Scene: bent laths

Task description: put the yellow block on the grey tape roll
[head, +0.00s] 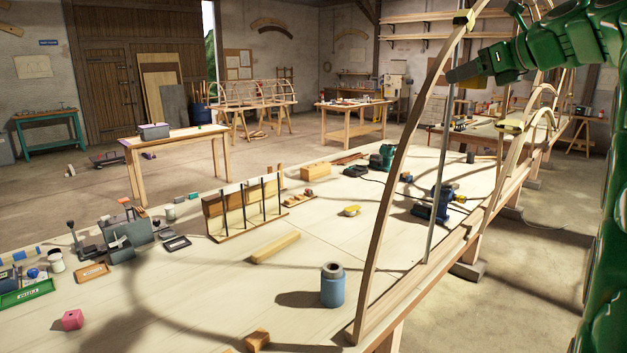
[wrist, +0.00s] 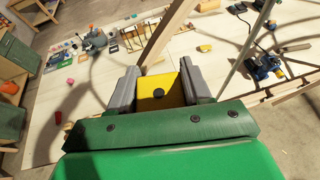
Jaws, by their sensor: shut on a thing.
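My gripper (head: 455,74) is at the upper right of the head view, high above the bench and beside the bent laths. In the wrist view my gripper (wrist: 157,80) has its grey fingers on both sides of the yellow block (wrist: 172,82) and is shut on it. A dark round spot shows in front of the block. A grey ring that looks like the tape roll (head: 332,269) sits on top of a blue cylinder (head: 332,291) near the bench's front. I cannot make out the roll in the wrist view.
A tall bent lath (head: 385,200) and an upright metal rod (head: 437,185) rise between my gripper and the blue cylinder. A wooden bar (head: 275,248), a yellow item (head: 352,210) and a blue vice (head: 433,205) are on the bench. Bare bench surrounds the cylinder.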

